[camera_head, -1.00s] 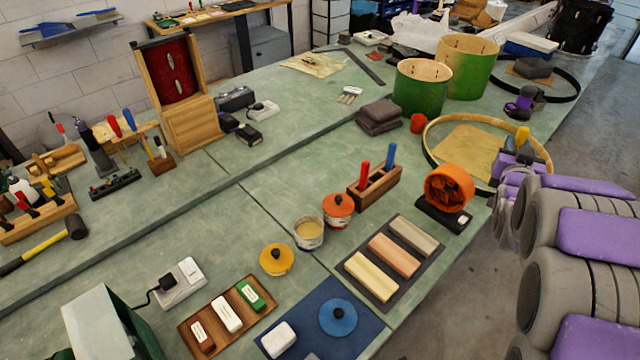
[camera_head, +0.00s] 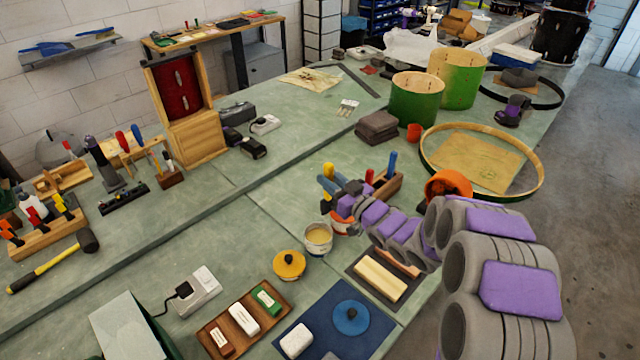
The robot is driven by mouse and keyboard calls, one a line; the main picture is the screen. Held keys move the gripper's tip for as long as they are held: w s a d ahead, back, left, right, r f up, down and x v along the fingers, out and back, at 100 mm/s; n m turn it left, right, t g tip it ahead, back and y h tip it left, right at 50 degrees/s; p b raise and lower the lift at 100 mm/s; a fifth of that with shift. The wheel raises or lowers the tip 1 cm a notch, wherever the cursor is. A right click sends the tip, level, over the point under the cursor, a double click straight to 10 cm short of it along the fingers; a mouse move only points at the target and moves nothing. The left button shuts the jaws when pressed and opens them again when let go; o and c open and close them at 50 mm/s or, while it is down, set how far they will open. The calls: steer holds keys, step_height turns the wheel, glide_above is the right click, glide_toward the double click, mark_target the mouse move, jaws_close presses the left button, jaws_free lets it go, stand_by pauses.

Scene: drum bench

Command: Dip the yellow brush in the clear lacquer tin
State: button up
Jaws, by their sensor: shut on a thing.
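The yellow brush (camera_head: 328,170) is in my gripper (camera_head: 334,190), which is shut on it. Its yellow handle end points up, and its lower part is hidden by the gripper. An open tin (camera_head: 318,240) with pale yellowish contents stands on the green bench, just below and left of my gripper in the picture. The brush is above and apart from the contents, as far as I can see. A yellow lid (camera_head: 289,264) lies left of the tin. I cannot read a label on the tin.
A wooden holder (camera_head: 388,187) with a red and a blue handle is beside my arm. An orange round object (camera_head: 447,184) is partly covered.

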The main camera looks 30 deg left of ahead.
step_height(320, 180, down, 12)
steer(key=s+a+g+b, duration=0.1)
steer(key=s+b, duration=0.1)
steer(key=b, duration=0.2)
steer(key=shift+s+a+f+n+g, duration=0.15)
steer(key=shift+a+f+n+g, duration=0.15)
steer(key=shift+a+n, duration=0.1)
stand_by(1.1)
steer(key=shift+r, duration=0.25)
stand_by(0.7)
